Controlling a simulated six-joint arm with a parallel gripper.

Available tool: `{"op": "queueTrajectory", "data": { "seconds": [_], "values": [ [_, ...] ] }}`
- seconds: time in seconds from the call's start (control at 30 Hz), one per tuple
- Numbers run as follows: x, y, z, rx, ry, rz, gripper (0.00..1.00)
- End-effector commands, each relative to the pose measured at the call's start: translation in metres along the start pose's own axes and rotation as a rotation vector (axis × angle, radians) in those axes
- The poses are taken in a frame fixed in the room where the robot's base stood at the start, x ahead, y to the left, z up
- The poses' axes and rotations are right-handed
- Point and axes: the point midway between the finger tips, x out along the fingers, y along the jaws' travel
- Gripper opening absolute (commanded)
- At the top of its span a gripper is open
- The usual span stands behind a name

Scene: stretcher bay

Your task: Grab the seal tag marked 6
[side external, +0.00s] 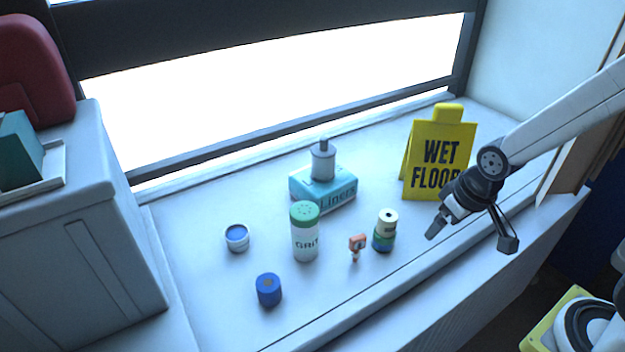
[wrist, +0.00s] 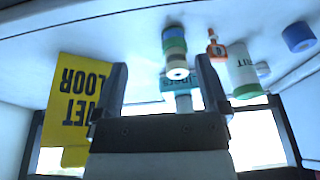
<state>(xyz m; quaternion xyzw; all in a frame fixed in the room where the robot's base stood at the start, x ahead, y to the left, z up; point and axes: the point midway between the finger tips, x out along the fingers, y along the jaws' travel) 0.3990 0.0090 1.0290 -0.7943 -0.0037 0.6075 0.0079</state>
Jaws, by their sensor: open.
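A small orange seal tag (side external: 357,242) stands on the pale ledge in the side external view, just left of a stack of cream, green and blue rolls. It also shows in the wrist view as an orange tag (wrist: 216,48) near the top; its mark is too small to read. My gripper (side external: 472,236) is open and empty above the front edge of the ledge, right of the tag and apart from it. In the wrist view my gripper (wrist: 161,70) has its fingers spread wide, with the tag beyond the right finger.
The stacked rolls (side external: 385,231) stand between my gripper and the tag. A white GRIT shaker (side external: 306,238), a blue cylinder (side external: 269,290), a small blue-topped jar (side external: 236,238), a Liners box (side external: 338,196) and a yellow wet floor sign (side external: 437,150) stand around.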

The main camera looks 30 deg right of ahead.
Motion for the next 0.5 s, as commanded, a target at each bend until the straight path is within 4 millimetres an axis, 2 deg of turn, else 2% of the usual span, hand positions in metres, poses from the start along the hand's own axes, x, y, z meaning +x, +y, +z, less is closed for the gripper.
{"op": "queueTrajectory", "data": {
  "seconds": [0.5],
  "values": [
    [0.052,-0.07,-0.035,0.091,0.288,-0.068,0.94]
  ]
}}
